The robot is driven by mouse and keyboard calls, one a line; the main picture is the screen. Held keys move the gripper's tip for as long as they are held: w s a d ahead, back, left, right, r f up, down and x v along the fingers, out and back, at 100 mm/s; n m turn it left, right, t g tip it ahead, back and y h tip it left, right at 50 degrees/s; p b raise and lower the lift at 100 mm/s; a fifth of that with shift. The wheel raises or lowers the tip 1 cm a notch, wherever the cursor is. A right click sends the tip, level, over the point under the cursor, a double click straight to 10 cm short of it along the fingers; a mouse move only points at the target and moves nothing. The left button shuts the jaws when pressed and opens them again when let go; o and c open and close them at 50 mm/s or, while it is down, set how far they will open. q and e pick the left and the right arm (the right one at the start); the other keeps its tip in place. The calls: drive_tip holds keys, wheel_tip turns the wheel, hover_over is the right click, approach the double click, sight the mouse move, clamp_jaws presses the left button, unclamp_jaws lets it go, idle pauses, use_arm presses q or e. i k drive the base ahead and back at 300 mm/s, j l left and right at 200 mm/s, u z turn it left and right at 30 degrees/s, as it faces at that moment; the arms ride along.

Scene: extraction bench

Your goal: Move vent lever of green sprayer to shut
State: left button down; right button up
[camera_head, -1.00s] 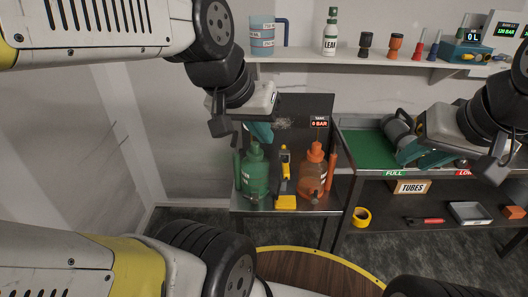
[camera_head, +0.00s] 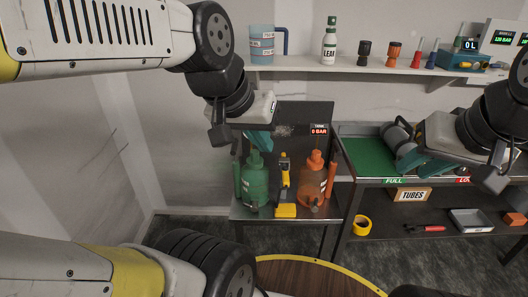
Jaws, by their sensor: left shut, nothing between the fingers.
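The green sprayer (camera_head: 254,182) stands upright on the small dark bench, left of an orange sprayer (camera_head: 313,182). My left gripper (camera_head: 259,143) is shut and empty, with its teal fingers pointing down just above the green sprayer's top. The gripper and wrist hide part of that top. I cannot make out the vent lever or whether the fingers touch it. My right gripper (camera_head: 415,165) is at the green-topped bench on the right, beside a grey cylinder (camera_head: 396,138). Its finger gap is too hidden to judge.
A yellow and black tool (camera_head: 285,208) stands between the sprayers. A gauge display reading 0 BAR (camera_head: 319,130) is behind them. A wall shelf (camera_head: 345,67) with a jug and bottles runs above. A round wooden table (camera_head: 310,279) is in front.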

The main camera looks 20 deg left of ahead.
sight(254, 206)
drive_tip(key=i+j+z, duration=0.2)
drive_tip(key=j, duration=0.2)
drive_tip(key=j+z, duration=0.45)
drive_tip(key=j, duration=0.7)
drive_tip(key=j+z, duration=0.5)
drive_tip(key=j, duration=0.65)
drive_tip(key=k+j+z, duration=0.1)
drive_tip(key=k+j, duration=0.1)
drive_tip(key=j, duration=0.05)
